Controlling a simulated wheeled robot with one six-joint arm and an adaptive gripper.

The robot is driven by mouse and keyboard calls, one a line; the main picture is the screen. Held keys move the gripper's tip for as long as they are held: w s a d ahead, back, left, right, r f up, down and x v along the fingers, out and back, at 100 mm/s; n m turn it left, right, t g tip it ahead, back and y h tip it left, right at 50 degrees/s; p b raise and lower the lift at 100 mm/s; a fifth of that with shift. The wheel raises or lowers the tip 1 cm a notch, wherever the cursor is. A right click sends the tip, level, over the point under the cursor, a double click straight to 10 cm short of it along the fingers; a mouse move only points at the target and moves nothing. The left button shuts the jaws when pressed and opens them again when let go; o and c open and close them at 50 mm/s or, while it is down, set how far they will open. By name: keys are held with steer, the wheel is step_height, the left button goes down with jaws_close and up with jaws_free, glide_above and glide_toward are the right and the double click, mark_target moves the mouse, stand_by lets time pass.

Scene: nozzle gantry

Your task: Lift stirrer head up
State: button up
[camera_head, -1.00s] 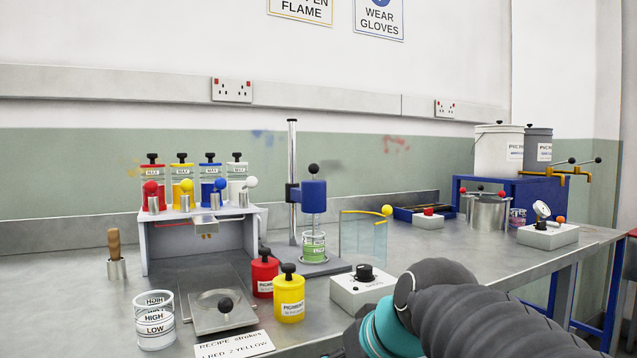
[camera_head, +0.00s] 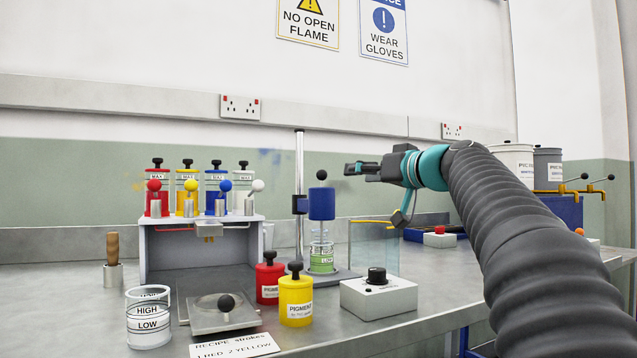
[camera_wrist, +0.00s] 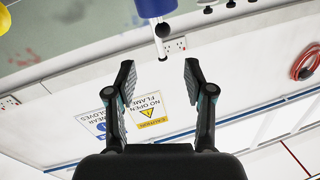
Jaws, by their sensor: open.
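The stirrer head (camera_head: 321,204) is a blue block with a black ball knob (camera_head: 321,174) on top, carried on an upright silver post (camera_head: 299,165). Its thin stirring rod reaches down into a clear beaker (camera_head: 321,260) with green contents. My gripper (camera_head: 352,169) is open and empty, to the right of the knob at about its height and apart from it in the head view. In the wrist view, which is upside down, the blue head (camera_wrist: 152,8) and black knob (camera_wrist: 162,29) lie beyond my open fingertips (camera_wrist: 158,70).
A clear screen with a yellow top edge (camera_head: 376,222) stands right of the stirrer. A grey control box (camera_head: 378,297) and red (camera_head: 269,282) and yellow (camera_head: 296,302) pigment pots stand in front. A dispenser rack (camera_head: 165,245) is at left. Space above the head is clear.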

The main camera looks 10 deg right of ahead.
mark_target(325, 174)
steer(key=p+x, duration=0.3)
steer(key=x, duration=0.9)
steer(key=shift+a+r, duration=0.1)
steer(key=shift+a, duration=0.15)
steer(key=shift+p+x, duration=0.4)
steer(key=shift+x, duration=0.4)
jaws_close()
